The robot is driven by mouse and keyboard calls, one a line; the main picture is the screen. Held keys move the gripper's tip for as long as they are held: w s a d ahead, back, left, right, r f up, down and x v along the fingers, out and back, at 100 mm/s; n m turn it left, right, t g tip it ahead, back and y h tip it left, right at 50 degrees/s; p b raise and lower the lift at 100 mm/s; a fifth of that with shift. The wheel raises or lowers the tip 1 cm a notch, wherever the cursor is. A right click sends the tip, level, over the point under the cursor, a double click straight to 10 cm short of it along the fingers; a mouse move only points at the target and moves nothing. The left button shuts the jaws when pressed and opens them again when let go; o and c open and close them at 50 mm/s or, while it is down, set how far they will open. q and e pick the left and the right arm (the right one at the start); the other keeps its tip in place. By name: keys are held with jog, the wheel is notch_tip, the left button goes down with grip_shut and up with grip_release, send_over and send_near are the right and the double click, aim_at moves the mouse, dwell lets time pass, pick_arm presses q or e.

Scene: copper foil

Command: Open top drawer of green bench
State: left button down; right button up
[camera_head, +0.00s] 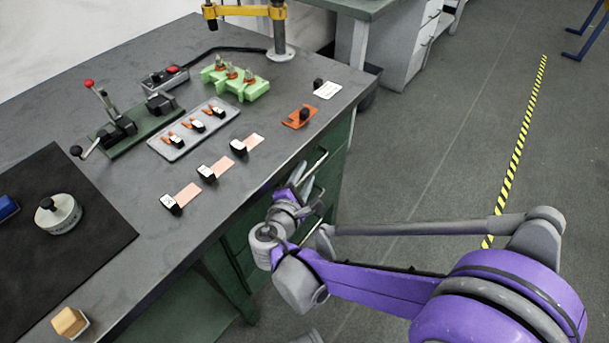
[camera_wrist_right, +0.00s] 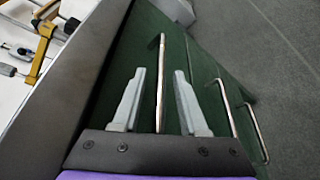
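The green bench (camera_head: 230,262) has a grey top, and its drawer fronts (camera_wrist_right: 200,62) face right in the head view. The top drawer's metal bar handle (camera_wrist_right: 160,60) sits just below the benchtop edge; it also shows in the head view (camera_head: 317,163). My right gripper (camera_head: 304,174) is at this handle. In the right wrist view its two grey fingers (camera_wrist_right: 159,72) are spread, with the handle bar between them and a gap on each side. The top drawer looks closed. My left gripper is not in view.
Lower drawer handles (camera_wrist_right: 224,106) lie beside the right finger in the wrist view. The benchtop holds a green block (camera_head: 236,82), a grey tray (camera_head: 170,150), a lever fixture (camera_head: 118,125) and a black mat (camera_head: 90,235). The floor (camera_head: 420,150) right of the bench is clear.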

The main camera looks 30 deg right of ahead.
grip_shut()
dwell(1.2)
